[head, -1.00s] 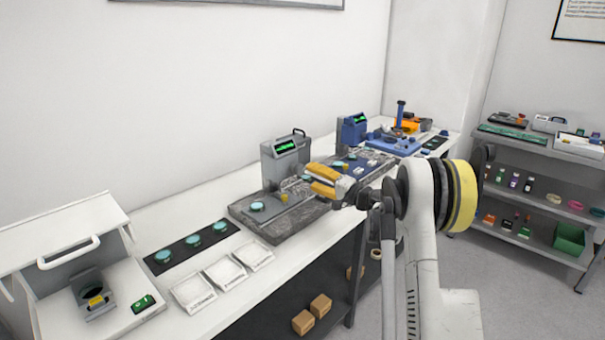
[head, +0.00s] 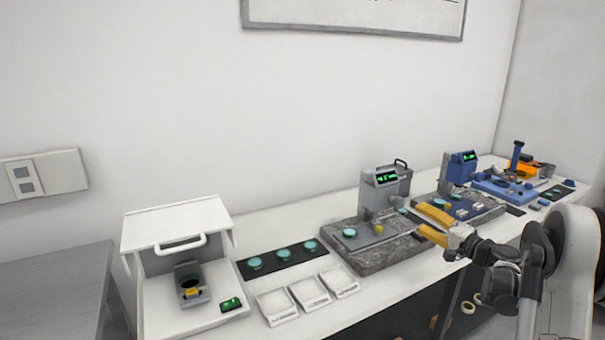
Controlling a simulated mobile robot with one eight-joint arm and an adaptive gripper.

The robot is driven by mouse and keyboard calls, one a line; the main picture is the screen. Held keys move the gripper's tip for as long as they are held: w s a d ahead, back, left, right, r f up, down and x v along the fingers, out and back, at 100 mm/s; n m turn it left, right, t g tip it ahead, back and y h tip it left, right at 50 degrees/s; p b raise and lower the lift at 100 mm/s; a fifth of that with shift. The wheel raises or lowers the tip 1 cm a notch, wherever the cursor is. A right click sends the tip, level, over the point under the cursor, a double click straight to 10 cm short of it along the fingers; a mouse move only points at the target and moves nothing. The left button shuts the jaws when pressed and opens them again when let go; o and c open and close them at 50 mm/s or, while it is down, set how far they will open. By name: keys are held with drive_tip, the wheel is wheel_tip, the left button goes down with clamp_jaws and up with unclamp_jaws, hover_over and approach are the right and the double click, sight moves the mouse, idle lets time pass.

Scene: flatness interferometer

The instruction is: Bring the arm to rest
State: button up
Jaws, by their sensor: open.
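My gripper (head: 428,223) has orange-yellow fingers and is at the right of the head view. It is open and I see nothing between its fingers. It appears over or in front of the right end of the grey granite slab (head: 375,258); the exact gap to it cannot be told. My arm (head: 572,275) comes in from the right edge and is bent at the wrist.
A grey instrument (head: 384,190) with a green display stands on the slab, and a blue one (head: 459,170) stands farther right. A black strip with teal discs (head: 283,260), white trays (head: 307,293) and a white hooded box (head: 180,225) line the bench. A grey cabinet (head: 60,290) is at left.

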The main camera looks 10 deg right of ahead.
drive_tip(key=s+a+r+n+g, duration=0.2)
drive_tip(key=s+a, duration=0.2)
drive_tip(key=a, duration=0.4)
drive_tip(key=s+a+r+n+g+h, duration=0.1)
drive_tip(key=s+a+r+n+g, duration=0.1)
drive_tip(key=s+a, duration=0.4)
drive_tip(key=s+a+r+n+g, duration=0.1)
drive_tip(key=s+a+r+g, duration=0.15)
drive_tip(key=a, duration=0.65)
drive_tip(key=s+a+f+n+g+h, duration=0.1)
drive_tip(key=s+f+n, duration=0.1)
drive_tip(key=s, duration=0.7)
drive_tip(key=s+a+f+n+h, duration=0.2)
drive_tip(key=s, duration=0.7)
drive_tip(key=s+a+f+n+g+h, duration=0.1)
drive_tip(key=s+f+h, duration=0.1)
drive_tip(key=s, duration=0.7)
drive_tip(key=shift+a+f+n+g, duration=0.25)
drive_tip(key=shift+f+n+g, duration=0.05)
drive_tip(key=shift+n+g, duration=0.1)
